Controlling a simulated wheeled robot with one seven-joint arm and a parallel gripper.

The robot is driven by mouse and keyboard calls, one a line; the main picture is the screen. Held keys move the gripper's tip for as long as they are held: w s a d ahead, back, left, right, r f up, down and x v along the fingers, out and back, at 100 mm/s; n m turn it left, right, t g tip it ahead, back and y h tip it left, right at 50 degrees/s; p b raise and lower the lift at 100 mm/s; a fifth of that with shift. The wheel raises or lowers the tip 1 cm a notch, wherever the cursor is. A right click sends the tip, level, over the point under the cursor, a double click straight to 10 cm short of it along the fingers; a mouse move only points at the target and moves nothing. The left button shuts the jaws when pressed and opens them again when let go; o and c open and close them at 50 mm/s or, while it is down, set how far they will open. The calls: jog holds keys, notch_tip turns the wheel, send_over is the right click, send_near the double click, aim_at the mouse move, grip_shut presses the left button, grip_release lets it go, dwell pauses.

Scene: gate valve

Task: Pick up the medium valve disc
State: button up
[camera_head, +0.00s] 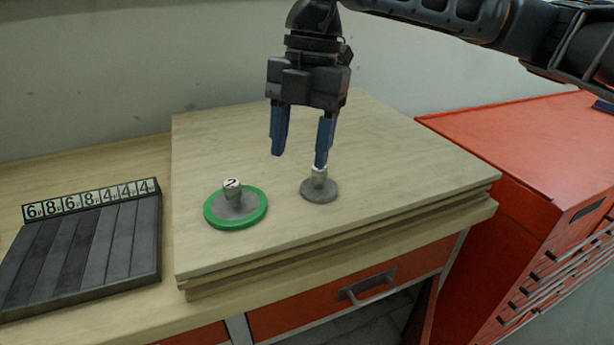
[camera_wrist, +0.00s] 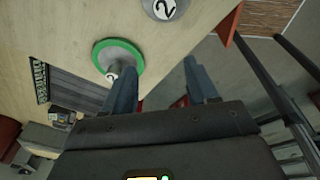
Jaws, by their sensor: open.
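Two valve discs lie on the wooden board, and I cannot tell for sure which is the medium one. The larger disc (camera_head: 235,222) has a green rim, a grey centre and an upright knob marked 2. It also shows in the wrist view (camera_wrist: 130,52). A smaller plain grey disc (camera_head: 319,192) with an upright knob lies to its right, and is partly visible at the top of the wrist view (camera_wrist: 158,7), with a 2 on its knob. My gripper (camera_head: 299,158) is open and empty, pointing down, its right finger overlapping the small disc's knob top in the head view.
The wooden board (camera_head: 400,170) lies on a workbench. A dark slotted rack (camera_head: 85,240) with number labels stands at the left. A red cabinet (camera_head: 530,150) stands at the right. The board behind the discs is clear up to the wall.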

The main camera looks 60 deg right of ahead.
jog(key=m+h, duration=0.2)
send_over(319, 180)
jog(key=d, duration=0.1)
jog(key=shift+w+d+r, duration=0.1)
jog(key=shift+w+d, duration=0.05)
jog(key=shift+w, duration=0.05)
jog(key=shift+w+f+p, duration=0.15)
jog(key=shift+f+p, duration=0.9)
jog(key=shift+f, duration=2.75)
jog(key=c, duration=1)
grip_shut()
jog(key=shift+r, duration=0.2)
